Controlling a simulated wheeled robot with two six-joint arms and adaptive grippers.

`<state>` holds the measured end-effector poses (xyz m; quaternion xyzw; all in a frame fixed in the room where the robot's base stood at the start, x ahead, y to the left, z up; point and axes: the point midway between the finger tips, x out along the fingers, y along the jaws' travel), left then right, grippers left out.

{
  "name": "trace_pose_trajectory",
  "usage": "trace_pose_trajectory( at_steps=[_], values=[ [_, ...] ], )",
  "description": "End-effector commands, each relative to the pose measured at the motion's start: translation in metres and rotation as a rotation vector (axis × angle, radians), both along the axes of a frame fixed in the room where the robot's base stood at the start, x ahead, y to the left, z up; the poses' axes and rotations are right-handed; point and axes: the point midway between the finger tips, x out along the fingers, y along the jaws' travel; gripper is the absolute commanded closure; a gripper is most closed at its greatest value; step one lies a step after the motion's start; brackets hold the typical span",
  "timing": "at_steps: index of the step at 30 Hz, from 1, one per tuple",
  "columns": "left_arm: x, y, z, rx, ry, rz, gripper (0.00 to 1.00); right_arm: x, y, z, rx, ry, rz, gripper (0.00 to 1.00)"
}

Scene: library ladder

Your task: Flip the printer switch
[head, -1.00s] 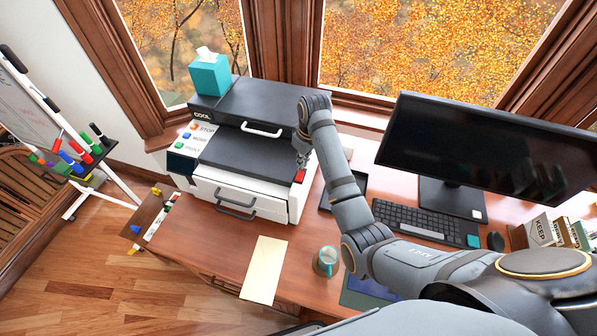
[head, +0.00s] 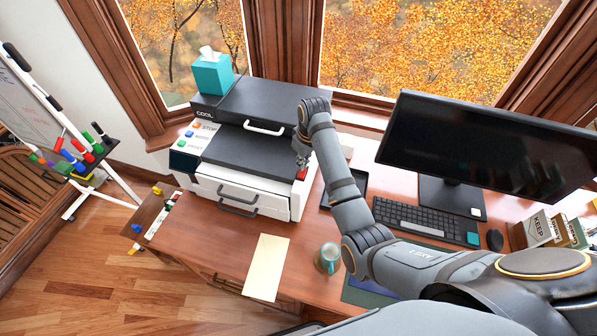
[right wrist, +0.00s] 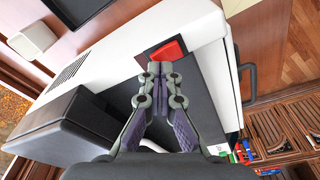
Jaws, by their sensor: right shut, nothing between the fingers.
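The printer (head: 245,192) is a white and black machine on the wooden desk, with coloured buttons on its left side. Its red switch (head: 302,174) sits on the right edge of its top, partly hidden by my right gripper in the head view. In the right wrist view the red switch (right wrist: 166,52) lies in a dark frame on the white casing, just beyond the fingertips. My right gripper (head: 301,162) is shut and empty, above the printer's right side; its fingertips (right wrist: 159,68) point at the switch's near edge. I cannot tell whether they touch it. My left gripper is not in view.
A teal tissue box (head: 212,75) stands on the printer's back. A monitor (head: 480,150), keyboard (head: 425,219) and mug (head: 328,258) are on the desk to the right. A paper sheet (head: 266,266) lies in front. A whiteboard stand (head: 75,165) is at left.

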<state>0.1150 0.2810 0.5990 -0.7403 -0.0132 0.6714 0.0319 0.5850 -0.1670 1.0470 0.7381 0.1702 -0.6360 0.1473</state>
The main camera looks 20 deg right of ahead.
Motion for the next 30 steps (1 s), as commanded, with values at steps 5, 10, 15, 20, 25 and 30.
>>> trace_pose_trajectory(
  at_steps=[5,10,15,20,25,30],
  values=[
    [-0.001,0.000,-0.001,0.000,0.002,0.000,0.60,0.000,0.000,-0.003,0.000,0.001,0.000,1.00],
    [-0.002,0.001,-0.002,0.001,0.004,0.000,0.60,0.000,0.000,-0.006,0.000,0.000,0.000,1.00],
    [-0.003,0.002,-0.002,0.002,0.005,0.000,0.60,0.000,0.000,-0.008,0.000,0.000,0.000,1.00],
    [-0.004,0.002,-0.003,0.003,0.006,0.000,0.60,0.000,0.000,-0.011,0.000,0.000,0.000,1.00],
    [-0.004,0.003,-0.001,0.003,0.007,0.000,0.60,0.000,0.000,-0.009,0.000,0.000,0.000,1.00],
    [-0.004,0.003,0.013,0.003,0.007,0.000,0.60,0.000,0.000,0.003,0.000,0.000,0.000,1.00]
  ],
)
